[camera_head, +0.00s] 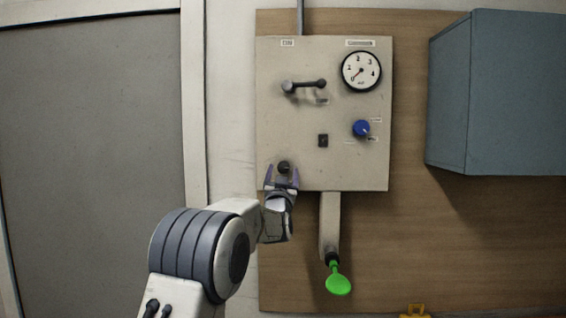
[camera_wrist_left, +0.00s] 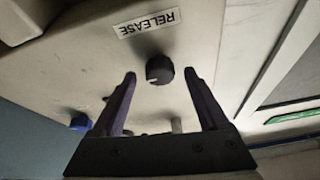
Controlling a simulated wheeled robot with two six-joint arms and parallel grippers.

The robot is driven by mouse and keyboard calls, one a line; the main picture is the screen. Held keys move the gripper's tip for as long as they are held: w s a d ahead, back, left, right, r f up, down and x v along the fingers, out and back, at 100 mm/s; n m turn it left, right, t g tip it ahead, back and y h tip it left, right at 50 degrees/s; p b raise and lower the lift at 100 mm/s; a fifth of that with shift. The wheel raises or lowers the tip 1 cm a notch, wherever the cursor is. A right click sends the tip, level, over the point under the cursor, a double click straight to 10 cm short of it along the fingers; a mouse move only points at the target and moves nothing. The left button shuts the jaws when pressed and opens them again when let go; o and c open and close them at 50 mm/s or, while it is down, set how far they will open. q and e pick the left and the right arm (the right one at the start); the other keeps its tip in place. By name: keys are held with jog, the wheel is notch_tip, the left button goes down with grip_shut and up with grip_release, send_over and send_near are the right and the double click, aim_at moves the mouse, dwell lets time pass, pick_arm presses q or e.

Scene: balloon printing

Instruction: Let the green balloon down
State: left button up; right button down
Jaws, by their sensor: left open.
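The green balloon (camera_head: 338,284) hangs small and limp from a dark nozzle (camera_head: 332,259) below the beige panel (camera_head: 290,130). A dark round knob (camera_head: 284,166) is at the panel's lower left. The left wrist view shows this knob (camera_wrist_left: 159,69) beside a label (camera_wrist_left: 148,22) reading RELEASE, upside down. My left gripper (camera_head: 283,173) is open, its fingertips on either side of the knob. I cannot tell whether they touch it. My right gripper is not in view.
The panel also carries a round gauge (camera_head: 361,71) with its needle near the low end, a lever (camera_head: 304,85), a black switch (camera_head: 323,140) and a blue knob (camera_head: 361,128). A blue-grey cabinet (camera_head: 497,92) juts out at right.

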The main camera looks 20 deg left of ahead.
pick_arm(q)
jog(key=shift+x, duration=0.8)
grip_shut()
